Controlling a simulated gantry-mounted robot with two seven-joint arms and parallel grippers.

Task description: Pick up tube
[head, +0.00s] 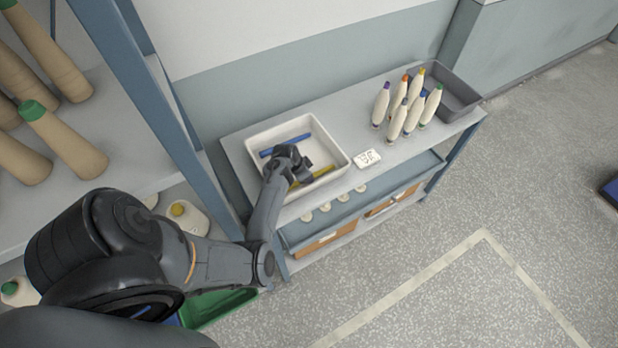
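A white tray (337,151) stands on the left part of the grey table. A blue tube (297,138) lies across the tray toward its back. A yellow tube (322,172) lies nearer the tray's front edge, partly hidden behind my gripper. My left gripper (301,172) is over the tray, low down among the tubes. Its fingers are small and dark here, so I cannot tell whether they are open or shut, or whether they touch a tube. My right gripper is not in view.
Several pale bobbins with coloured tips (396,121) stand upright at the table's right, beside a grey bin (462,98). A white label card (367,158) lies right of the tray. A blue-posted rack (141,77) with large bobbins is close on the left.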

